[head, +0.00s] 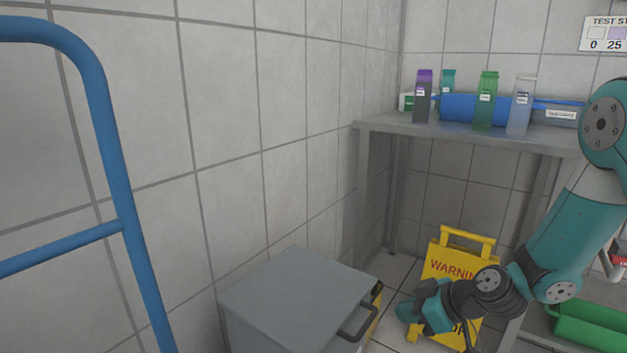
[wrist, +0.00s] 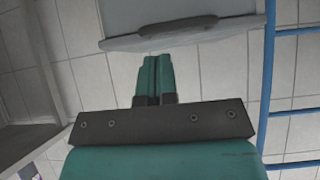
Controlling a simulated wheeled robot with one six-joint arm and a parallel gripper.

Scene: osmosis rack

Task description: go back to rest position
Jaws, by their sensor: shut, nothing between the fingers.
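My gripper (head: 407,311) hangs low at the end of my teal and grey arm, to the right of a grey cabinet in the head view. In the wrist view my gripper (wrist: 154,60) shows its two teal fingers pressed together with nothing between them. The fingertips point toward the grey cabinet (wrist: 180,15) and its dark handle. They appear close to the cabinet, but I cannot tell the exact gap. Part of a yellow warning sign (head: 460,262) is hidden behind my arm.
The grey cabinet (head: 297,290) stands by the tiled wall. A grey shelf (head: 470,134) holds several bottles and a blue cylinder (head: 470,108). A green cylinder (head: 590,327) lies low at right. A blue rail (head: 125,200) stands at left.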

